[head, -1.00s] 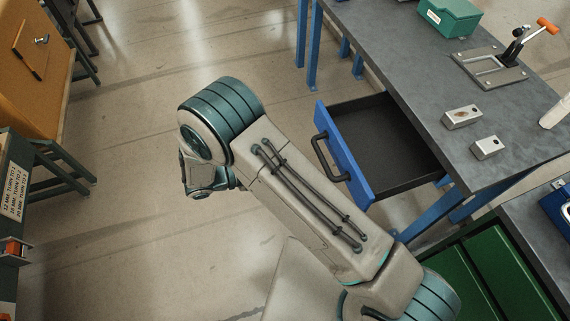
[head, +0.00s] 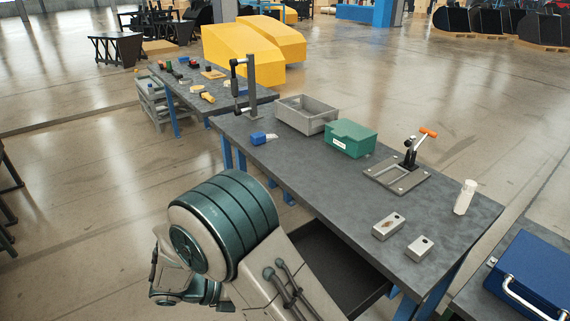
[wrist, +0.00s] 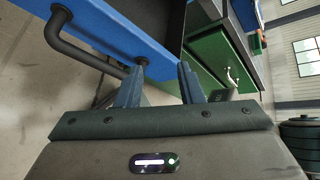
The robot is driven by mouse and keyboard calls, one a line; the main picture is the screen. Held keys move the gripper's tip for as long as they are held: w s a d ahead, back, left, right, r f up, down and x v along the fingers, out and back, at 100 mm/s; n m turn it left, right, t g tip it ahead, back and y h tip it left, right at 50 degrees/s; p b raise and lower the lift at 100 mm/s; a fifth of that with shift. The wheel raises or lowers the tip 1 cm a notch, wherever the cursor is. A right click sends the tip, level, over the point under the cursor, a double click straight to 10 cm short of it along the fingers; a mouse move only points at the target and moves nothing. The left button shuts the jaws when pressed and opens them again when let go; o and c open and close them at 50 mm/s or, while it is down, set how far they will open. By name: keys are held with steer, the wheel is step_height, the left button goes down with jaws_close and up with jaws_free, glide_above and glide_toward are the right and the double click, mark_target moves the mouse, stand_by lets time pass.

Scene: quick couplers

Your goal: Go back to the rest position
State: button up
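My gripper (wrist: 160,68) shows in the wrist view with its two fingers apart and nothing between them. A blue drawer front (wrist: 110,30) with a dark bar handle (wrist: 85,52) lies beyond the fingers, apart from them. In the head view, my folded arm covers the lower middle, and the gripper itself cannot be made out. The drawer's dark interior (head: 330,262) shows pulled out under the workbench (head: 300,165); its front is hidden behind my arm.
The bench carries a green box (head: 350,139), a grey bin (head: 306,115), a toggle clamp (head: 405,165), two metal blocks (head: 388,226) and a white bottle (head: 464,197). A blue case (head: 530,275) stands at lower right. The floor left of my arm is open.

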steer(key=s+d+r+m+y+p, duration=0.1)
steer(key=s+d+r+m+y, duration=0.2)
steer(key=d+r+m, duration=0.3)
steer(key=s+d+r+m+y+p, duration=0.1)
steer(key=s+d+r+m+y, duration=0.2)
steer(key=m, duration=1.3)
steer(key=s+d+r+m+y+p, duration=0.1)
steer(key=s+d+r+m+y, duration=0.2)
steer(key=d+r+m+y, duration=0.3)
steer(key=d+r+m, duration=0.4)
steer(key=d+m, duration=0.1)
steer(key=d, duration=0.1)
steer(key=shift+d+r, duration=0.2)
steer(key=shift+a, duration=0.15)
